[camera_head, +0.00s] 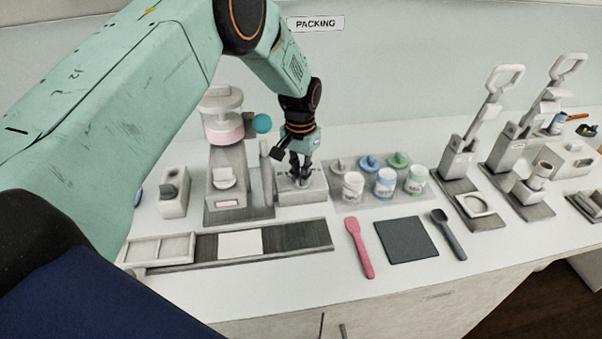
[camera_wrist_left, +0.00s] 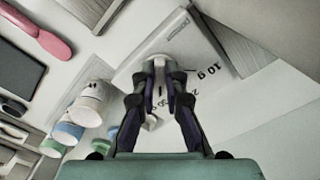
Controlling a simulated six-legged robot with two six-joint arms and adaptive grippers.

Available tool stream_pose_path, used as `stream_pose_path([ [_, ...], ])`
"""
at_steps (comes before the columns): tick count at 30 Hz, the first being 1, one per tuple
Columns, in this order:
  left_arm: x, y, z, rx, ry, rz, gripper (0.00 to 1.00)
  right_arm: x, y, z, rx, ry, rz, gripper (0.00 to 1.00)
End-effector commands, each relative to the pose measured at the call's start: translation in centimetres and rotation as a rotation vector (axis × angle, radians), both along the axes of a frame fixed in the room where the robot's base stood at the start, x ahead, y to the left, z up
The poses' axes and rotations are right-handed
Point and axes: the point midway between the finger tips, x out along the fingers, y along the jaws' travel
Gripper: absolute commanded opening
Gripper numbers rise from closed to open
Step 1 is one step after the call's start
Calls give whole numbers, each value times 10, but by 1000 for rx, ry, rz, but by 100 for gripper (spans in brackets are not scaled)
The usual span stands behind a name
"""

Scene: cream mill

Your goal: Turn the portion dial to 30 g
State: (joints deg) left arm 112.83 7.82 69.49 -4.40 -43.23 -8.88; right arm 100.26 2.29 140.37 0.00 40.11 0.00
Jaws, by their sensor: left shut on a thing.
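The portion dial's pale housing (camera_head: 305,196) stands on the counter beside the cream mill machine (camera_head: 228,180). My left gripper (camera_head: 300,174) reaches down onto it from above and is shut on the dial. In the left wrist view, the fingertips (camera_wrist_left: 160,66) close on the pale knob of the portion dial (camera_wrist_left: 158,48), and the fingers hide much of it. Dark marks on the housing (camera_wrist_left: 200,40) include "10 g"; another mark beside the fingers is partly covered. I cannot tell which mark the dial points at. My right gripper is not in view.
A pink spatula (camera_head: 359,247), a dark mat (camera_head: 407,240) and a dark spoon (camera_head: 449,235) lie in front. Two lever presses (camera_head: 455,160) stand at the right. A long tray (camera_head: 290,238) lies before the machine.

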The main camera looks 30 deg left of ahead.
Motion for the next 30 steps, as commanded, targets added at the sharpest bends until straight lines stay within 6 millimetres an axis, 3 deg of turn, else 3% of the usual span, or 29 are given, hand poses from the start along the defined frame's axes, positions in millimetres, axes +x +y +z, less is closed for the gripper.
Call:
stream_pose_path([
  [20, 0, 1, 1, 1, 2, -72, 0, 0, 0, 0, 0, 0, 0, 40],
  [21, 0, 1, 1, 1, 2, -72, 12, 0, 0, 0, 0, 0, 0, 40],
  [30, 0, 1, 1, 0, 1, -70, 34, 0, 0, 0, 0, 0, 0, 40],
])
